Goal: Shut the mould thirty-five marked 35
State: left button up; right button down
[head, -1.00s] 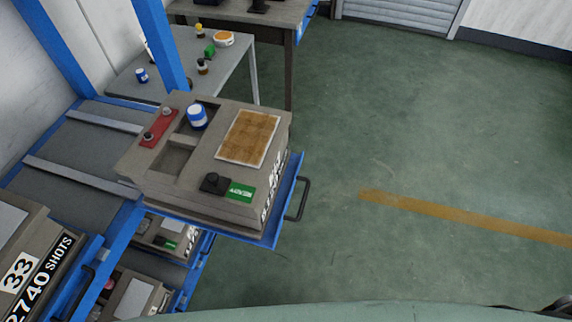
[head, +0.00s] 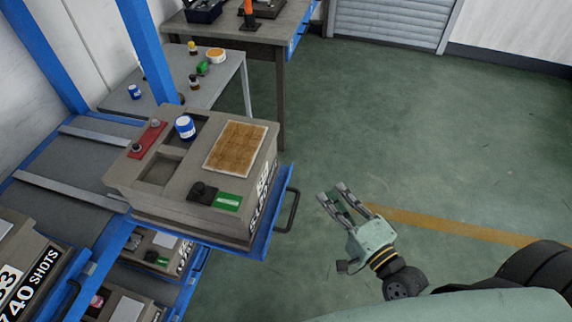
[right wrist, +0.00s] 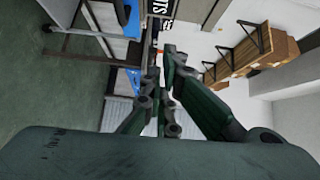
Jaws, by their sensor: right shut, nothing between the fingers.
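A grey-brown mould block (head: 180,215) sits on a blue tray (head: 262,240) with a dark handle (head: 290,210) at its right end. The tray sticks out from the blue rack toward the open floor. The writing on the mould's end face is too slanted to read, so I cannot make out a 35. My right gripper (head: 333,193) hangs over the floor to the right of the handle, apart from it. It is shut and empty. It also shows in the right wrist view (right wrist: 160,75), pointing away from the mould. My left gripper is not in view.
On the mould's top are a blue-and-white tin (head: 185,128), a brown pad (head: 236,148), a red strip (head: 147,140) and a green label (head: 228,202). Another mould (head: 40,255) stands at lower left. A table (head: 215,88) stands behind. The green floor at right is clear.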

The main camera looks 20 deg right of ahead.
jog(key=w+a+p, duration=0.3)
jog(key=w+a, duration=0.2)
jog(key=w, duration=0.7)
jog(key=shift+a+r+p, duration=0.25)
jog(key=shift+r+p, duration=0.15)
jog(key=shift+w, duration=0.1)
